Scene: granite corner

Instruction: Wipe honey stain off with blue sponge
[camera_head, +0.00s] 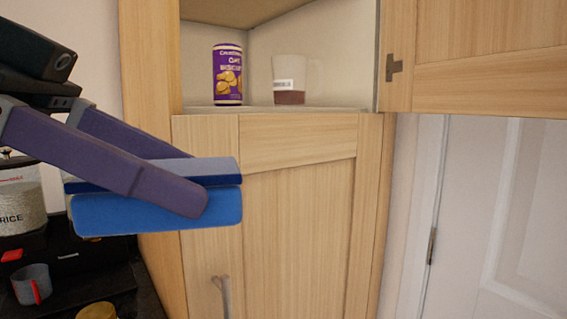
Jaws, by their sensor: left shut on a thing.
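The blue sponge (157,213) is a flat slab with a darker top, held in the left part of the head view. My left gripper (188,184) is shut on the sponge, with a purple finger across its near side. The sponge is in the air in front of the wooden cabinet, below the level of the open shelf. No honey stain can be made out in this view. My right gripper is not in view.
The corner cabinet's open shelf (255,109) holds a purple biscuit can (228,75) and a mug (290,80). Its open door (490,55) is at the upper right. A rice jar (20,200) and a grey cup (32,285) stand at the lower left.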

